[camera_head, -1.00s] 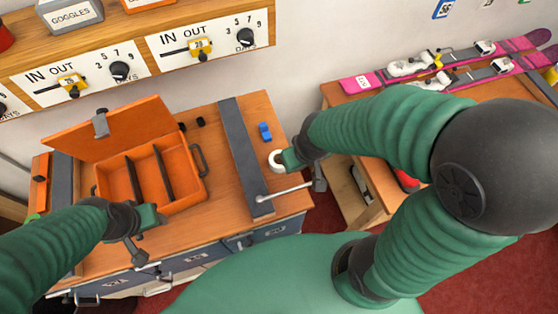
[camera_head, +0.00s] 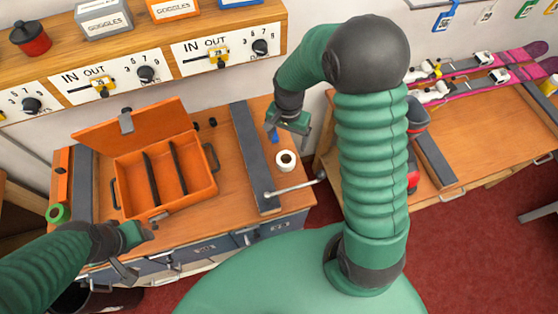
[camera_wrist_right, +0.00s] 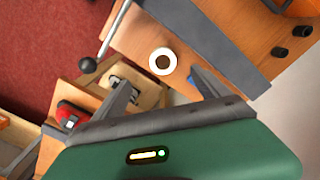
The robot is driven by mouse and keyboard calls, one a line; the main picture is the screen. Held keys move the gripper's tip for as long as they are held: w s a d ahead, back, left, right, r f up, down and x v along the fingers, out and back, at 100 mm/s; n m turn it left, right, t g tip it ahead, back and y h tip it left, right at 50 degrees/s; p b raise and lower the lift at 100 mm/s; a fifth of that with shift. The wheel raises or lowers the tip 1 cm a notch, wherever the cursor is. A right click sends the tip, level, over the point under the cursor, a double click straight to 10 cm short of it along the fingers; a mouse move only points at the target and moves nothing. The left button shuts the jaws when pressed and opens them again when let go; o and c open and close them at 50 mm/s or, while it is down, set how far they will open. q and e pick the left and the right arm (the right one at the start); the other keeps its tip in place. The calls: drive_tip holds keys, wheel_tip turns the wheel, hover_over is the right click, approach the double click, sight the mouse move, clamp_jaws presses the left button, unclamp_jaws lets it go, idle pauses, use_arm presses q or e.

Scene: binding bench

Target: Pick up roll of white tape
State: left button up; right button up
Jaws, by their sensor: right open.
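The roll of white tape (camera_head: 286,160) stands on the orange bench, right of the grey strip, with its dark centre hole facing up. It also shows in the right wrist view (camera_wrist_right: 163,61), beyond and between my fingertips. My right gripper (camera_head: 288,143) is open and empty, just behind the roll in the head view and apart from it. In the right wrist view my two fingers (camera_wrist_right: 163,90) are spread wide. My left gripper (camera_head: 142,250) is at the bench's front edge, below the orange case; its fingers look apart and nothing shows between them.
A blue item (camera_head: 272,137) lies close to my right gripper, partly hidden by a finger. A grey strip (camera_head: 255,160) and a lever with a dark knob (camera_head: 320,175) flank the roll. An open orange case (camera_head: 200,180) and green tape (camera_head: 58,213) are to the left.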

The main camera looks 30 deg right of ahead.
approach(286, 157)
drive_tip(key=s+f, duration=0.1)
drive_tip(key=s, duration=0.1)
drive_tip(key=f+p, duration=0.1)
drive_tip(key=a+f, duration=0.1)
drive_tip(key=f, duration=0.1)
drive_tip(key=f+p, duration=0.1)
drive_tip(key=shift+w+a+f+p, duration=0.15)
drive_tip(key=shift+a+f+p, duration=0.1)
drive_tip(key=shift+f+p, duration=0.05)
drive_tip(key=shift+w+f, duration=0.1)
drive_tip(key=shift+f, duration=0.15)
drive_tip(key=shift+d, duration=0.2)
drive_tip(key=c, duration=0.3)
drive_tip(key=shift+d, duration=0.15)
drive_tip(key=c, duration=1.2)
use_arm(q)
drive_tip(key=r, duration=0.2)
drive_tip(key=shift+w+d+r, duration=0.2)
drive_tip(key=shift+d+r, duration=0.15)
use_arm(e)
drive_tip(key=shift+a, duration=0.25)
